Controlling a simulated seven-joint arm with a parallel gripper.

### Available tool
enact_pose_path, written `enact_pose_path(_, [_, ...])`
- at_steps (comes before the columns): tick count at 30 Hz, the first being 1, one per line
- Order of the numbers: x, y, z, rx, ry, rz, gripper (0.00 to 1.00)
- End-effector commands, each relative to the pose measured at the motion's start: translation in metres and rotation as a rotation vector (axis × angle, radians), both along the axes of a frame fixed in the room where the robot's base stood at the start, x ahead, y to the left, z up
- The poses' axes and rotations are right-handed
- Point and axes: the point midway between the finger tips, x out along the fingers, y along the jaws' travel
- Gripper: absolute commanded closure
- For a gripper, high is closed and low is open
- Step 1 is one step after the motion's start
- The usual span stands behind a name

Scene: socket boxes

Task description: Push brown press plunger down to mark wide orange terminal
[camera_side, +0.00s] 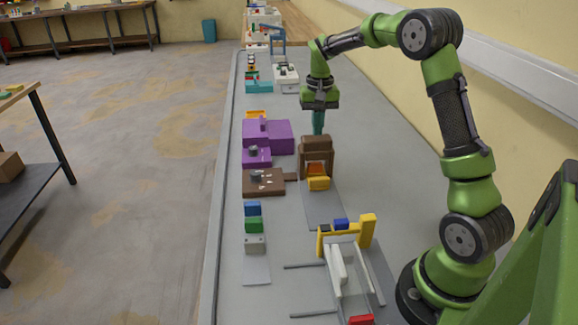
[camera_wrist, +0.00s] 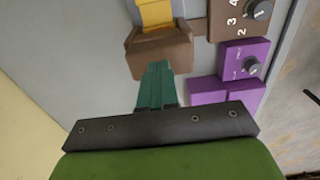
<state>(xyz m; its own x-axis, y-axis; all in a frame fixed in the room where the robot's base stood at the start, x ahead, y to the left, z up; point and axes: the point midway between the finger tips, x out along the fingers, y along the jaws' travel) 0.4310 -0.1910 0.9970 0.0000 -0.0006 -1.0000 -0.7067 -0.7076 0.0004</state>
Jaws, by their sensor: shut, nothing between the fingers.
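The brown press (camera_side: 316,144) stands on the bench near the middle of the side view; in the wrist view its top (camera_wrist: 165,57) lies just beyond my fingertips. I cannot make out the plunger as a separate part. An orange piece (camera_side: 317,168) sits inside the press opening, with a yellow-orange block (camera_side: 318,184) in front of it. A yellow-orange strip (camera_wrist: 156,14) shows beyond the press in the wrist view. My gripper (camera_side: 318,132), with teal fingers (camera_wrist: 158,66), is shut and empty, pointing down at the press top. Whether it touches is unclear.
A brown box (camera_side: 262,183) with a dial joins the press on its left. Purple boxes (camera_side: 268,135) stand behind it to the left. Blue and green blocks (camera_side: 253,217) stand at the left front.

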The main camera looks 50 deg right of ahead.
Motion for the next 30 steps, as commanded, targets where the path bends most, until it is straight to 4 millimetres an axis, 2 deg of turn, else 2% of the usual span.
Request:
enact_pose_path(19, [0.0, 0.0, -0.021, 0.001, 0.002, 0.001, 1.0])
enact_pose_path(30, [0.0, 0.0, -0.018, 0.001, 0.001, 0.0, 1.0])
